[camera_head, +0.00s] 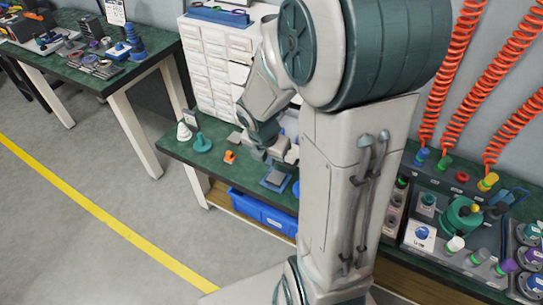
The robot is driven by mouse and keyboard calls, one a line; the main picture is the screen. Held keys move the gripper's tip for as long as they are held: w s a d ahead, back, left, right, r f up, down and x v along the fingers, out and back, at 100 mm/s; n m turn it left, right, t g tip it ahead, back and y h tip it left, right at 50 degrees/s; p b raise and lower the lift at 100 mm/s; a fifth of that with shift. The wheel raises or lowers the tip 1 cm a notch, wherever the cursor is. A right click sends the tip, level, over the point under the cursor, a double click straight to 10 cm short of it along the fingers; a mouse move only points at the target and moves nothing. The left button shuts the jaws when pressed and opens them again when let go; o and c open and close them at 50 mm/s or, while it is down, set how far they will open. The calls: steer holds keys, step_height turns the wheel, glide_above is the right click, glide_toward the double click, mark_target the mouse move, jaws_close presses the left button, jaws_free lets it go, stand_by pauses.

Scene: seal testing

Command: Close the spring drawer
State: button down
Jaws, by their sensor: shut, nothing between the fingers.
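A white cabinet of small drawers (215,62) stands at the back of the green-topped workbench. My arm covers its right part. I cannot make out which drawer is the spring drawer or whether one stands out. My gripper (281,158) is low in front of the cabinet's right side, over the bench. It is shut and empty, and partly hidden by my own arm. A small grey and blue block (275,178) lies just below it; I cannot tell whether they touch.
A teal cone-shaped piece (202,144), a white one (184,132) and an orange part (230,157) stand on the bench left of my gripper. A blue bin (262,212) sits under the bench edge. Red coiled hoses (455,75) hang at right.

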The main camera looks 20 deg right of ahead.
steer(key=w+d+f+b, duration=0.1)
steer(key=w+d+f, duration=0.2)
steer(key=f, duration=0.5)
steer(key=shift+w+d+f, duration=0.25)
steer(key=shift+d, duration=0.5)
